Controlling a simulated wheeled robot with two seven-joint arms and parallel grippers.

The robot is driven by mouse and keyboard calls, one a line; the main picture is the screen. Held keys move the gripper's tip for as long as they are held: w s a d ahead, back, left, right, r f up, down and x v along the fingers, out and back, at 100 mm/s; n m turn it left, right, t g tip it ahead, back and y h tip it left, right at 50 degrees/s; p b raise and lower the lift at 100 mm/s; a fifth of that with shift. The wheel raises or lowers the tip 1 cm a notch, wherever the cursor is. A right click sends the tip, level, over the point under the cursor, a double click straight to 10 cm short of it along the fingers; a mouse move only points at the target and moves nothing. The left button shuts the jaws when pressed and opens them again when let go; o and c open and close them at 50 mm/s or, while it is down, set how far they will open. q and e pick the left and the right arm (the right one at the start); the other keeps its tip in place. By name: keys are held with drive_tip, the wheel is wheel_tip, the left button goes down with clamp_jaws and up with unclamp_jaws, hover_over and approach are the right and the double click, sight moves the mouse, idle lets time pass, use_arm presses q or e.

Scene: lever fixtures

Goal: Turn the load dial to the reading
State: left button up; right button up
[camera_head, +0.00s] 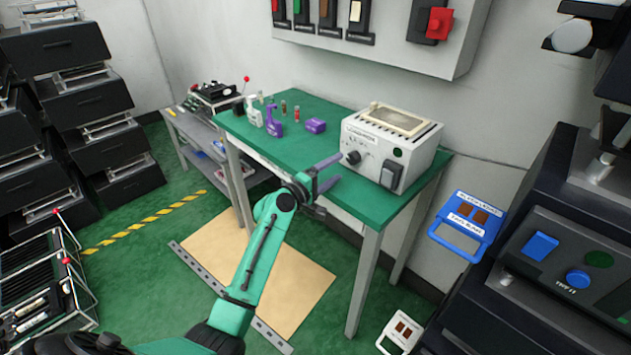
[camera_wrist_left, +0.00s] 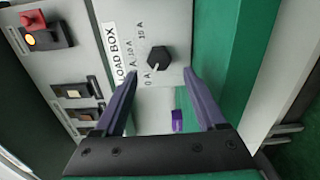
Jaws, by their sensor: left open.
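The load box (camera_head: 390,140) is a white case on the green-topped table, with a front face carrying a dark dial (camera_head: 353,157). In the left wrist view the dial (camera_wrist_left: 158,58) is a black faceted knob beside the printed words LOAD BOX and several ampere marks. A pale mark at its edge seems to point toward the 0 A mark. My left gripper (camera_head: 336,170) is open in front of the box face. Its two fingers (camera_wrist_left: 160,76) show on either side below the dial, apart from it. Nothing is between them. My right gripper is not in view.
Small bottles and purple items (camera_head: 274,122) stand on the green table (camera_head: 240,125), left of the load box. A wall panel (camera_head: 460,55) with switches and a red button hangs above. A black machine (camera_head: 560,255) stands at the right. Bare tabletop lies around the box's left side.

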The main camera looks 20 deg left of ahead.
use_arm(q)
drive_tip(key=b+v, duration=0.1)
drive_tip(key=v, duration=0.8)
drive_tip(key=shift+s, duration=0.2)
drive_tip(key=shift+f, duration=0.1)
drive_tip(key=s+a+f+m+g+y+p, duration=0.15)
drive_tip(key=s+f+m+g, duration=0.35)
drive_tip(key=f, duration=1.3)
drive_tip(key=s+a+f+g+y, duration=0.1)
drive_tip(key=s+f+g+y, duration=0.4)
drive_tip(key=f, duration=1.2)
drive_tip(key=s+f+m+g, duration=0.2)
drive_tip(key=s+f, duration=0.3)
drive_tip(key=s, duration=0.6)
drive_tip(key=s+f+m+g, duration=0.1)
drive_tip(key=s+f+m, duration=0.4)
drive_tip(key=s, duration=0.7)
drive_tip(key=s+f+m+g, duration=0.2)
drive_tip(key=s+f+m, duration=0.2)
drive_tip(key=s+f, duration=0.3)
drive_tip(key=s, duration=0.5)
drive_tip(key=shift+d+g+p, duration=0.2)
drive_tip(key=shift+g+p, duration=0.1)
